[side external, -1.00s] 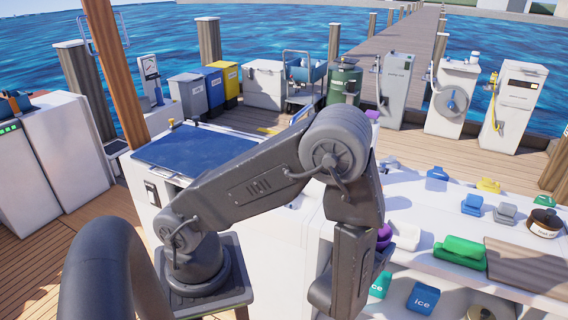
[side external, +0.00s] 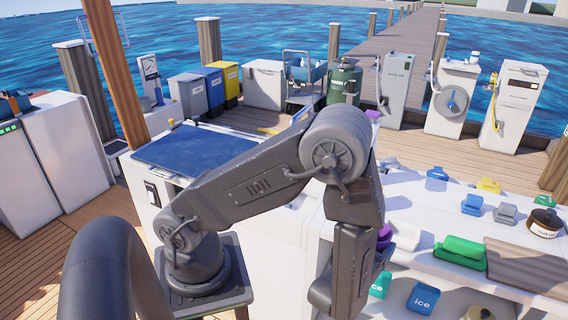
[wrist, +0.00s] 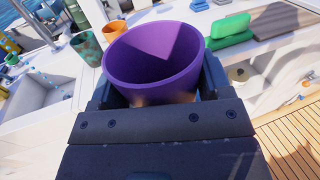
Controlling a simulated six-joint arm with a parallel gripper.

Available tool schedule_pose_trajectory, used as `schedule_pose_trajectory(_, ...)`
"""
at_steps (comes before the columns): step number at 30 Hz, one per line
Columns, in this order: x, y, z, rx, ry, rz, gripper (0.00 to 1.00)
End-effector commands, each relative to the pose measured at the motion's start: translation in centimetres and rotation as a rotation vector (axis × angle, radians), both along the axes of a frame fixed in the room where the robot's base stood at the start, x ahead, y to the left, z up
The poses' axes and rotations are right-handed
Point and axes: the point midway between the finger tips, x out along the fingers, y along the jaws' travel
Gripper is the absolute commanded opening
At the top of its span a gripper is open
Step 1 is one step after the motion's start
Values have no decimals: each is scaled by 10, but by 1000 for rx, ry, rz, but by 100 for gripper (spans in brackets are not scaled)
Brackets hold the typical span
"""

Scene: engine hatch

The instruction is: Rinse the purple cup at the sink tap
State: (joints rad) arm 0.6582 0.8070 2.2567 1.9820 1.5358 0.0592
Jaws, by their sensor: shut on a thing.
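The purple cup (wrist: 155,62) fills the upper middle of the wrist view, mouth tilted toward the camera. My gripper (wrist: 158,82) is shut on it, one dark finger at each side. No contents show inside, though part of the interior is shaded. A patch of purple (side external: 384,237) shows beside my arm in the side view; my jaws are hidden there. A recessed grey basin (wrist: 42,97), apparently the sink, is at the left of the wrist view, apart from the cup. I cannot make out the tap clearly.
An orange cup (wrist: 115,29) and a mottled green-brown cup (wrist: 87,48) stand behind the purple one. Green blocks (side external: 460,250) and a brown board (side external: 515,262) lie on the counter to the right. A blue panel (side external: 203,150) lies on the left unit.

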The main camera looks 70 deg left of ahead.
Motion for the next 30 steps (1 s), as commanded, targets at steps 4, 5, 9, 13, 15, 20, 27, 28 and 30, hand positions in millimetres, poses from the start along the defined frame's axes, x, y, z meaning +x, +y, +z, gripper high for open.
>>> schedule_pose_trajectory(4, 0, 0, 0, 0, -1, 0, 48)
schedule_pose_trajectory(5, 0, -1, 1, 0, -1, -1, 48)
schedule_pose_trajectory(9, -5, -7, 8, -1, -3, -3, 48)
schedule_pose_trajectory(13, -12, -15, 15, -1, -2, -3, 48)
schedule_pose_trajectory(15, -15, -19, 20, -1, -3, -3, 48)
schedule_pose_trajectory(20, -23, -28, 29, -1, -2, -3, 48)
schedule_pose_trajectory(27, -32, -38, 40, 0, -1, -1, 48)
schedule_pose_trajectory(28, -32, -38, 40, 0, -1, -1, 48)
schedule_pose_trajectory(30, -33, -38, 41, -1, 0, -1, 48)
